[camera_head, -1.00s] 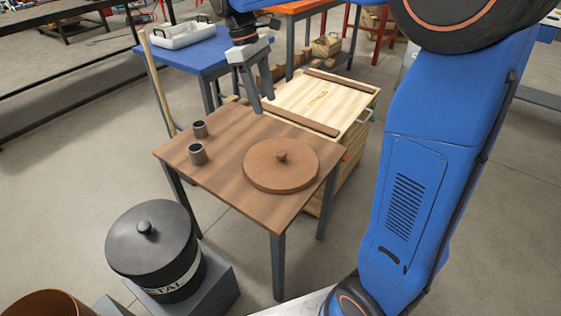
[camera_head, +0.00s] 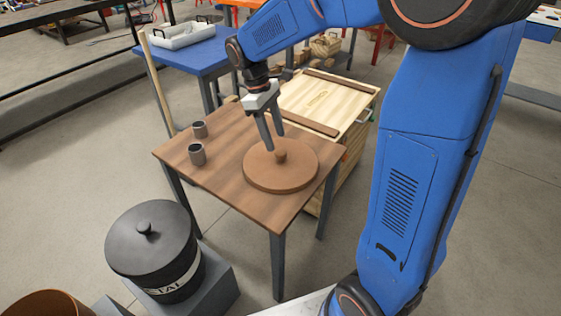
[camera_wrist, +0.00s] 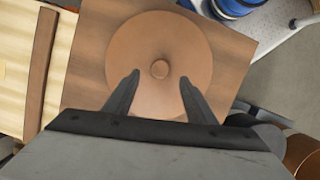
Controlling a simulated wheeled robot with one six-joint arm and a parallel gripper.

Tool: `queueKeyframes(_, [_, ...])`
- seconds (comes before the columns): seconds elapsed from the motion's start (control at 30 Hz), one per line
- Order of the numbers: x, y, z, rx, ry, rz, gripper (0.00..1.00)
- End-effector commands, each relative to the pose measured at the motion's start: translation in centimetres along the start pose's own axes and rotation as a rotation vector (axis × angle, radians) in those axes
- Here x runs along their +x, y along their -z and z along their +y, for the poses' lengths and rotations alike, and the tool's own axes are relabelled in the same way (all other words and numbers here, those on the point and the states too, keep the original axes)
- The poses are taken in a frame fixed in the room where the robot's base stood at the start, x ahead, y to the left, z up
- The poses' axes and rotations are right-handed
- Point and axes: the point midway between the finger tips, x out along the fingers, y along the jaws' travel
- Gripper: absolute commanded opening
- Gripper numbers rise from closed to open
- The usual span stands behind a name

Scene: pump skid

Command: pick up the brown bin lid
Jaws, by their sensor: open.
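The brown bin lid (camera_head: 280,170) is a flat round disc with a small knob in its middle. It lies on the wooden table (camera_head: 222,178), near the table's right side. In the wrist view the lid (camera_wrist: 135,52) shows whole behind the fingers, with the knob (camera_wrist: 160,69) just beyond and between the fingertips. My gripper (camera_head: 275,143) points down over the lid, close to the knob. In the wrist view my gripper (camera_wrist: 159,78) is open with nothing between its fingers. I cannot tell whether a fingertip touches the lid.
Two grey cups (camera_head: 197,154) stand on the table's left part. A wooden crate (camera_head: 320,98) with brown battens stands behind the table. A black lidded bin (camera_head: 155,250) stands front left, with an open brown bin (camera_head: 45,305) beside it. A blue table (camera_head: 205,57) is behind.

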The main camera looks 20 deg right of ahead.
Motion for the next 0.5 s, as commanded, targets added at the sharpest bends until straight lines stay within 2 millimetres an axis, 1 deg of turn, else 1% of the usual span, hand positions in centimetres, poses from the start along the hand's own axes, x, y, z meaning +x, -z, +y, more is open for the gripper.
queueKeyframes(0.3, [4.0, -0.3, 0.0, 0.0, 0.002, -0.004, 0.51])
queueKeyframes(0.4, [4.8, -0.3, 0.0, 0.0, 0.002, -0.002, 0.51])
queueKeyframes(0.5, [5.0, -0.3, 0.0, 0.0, 0.001, -0.002, 0.51])
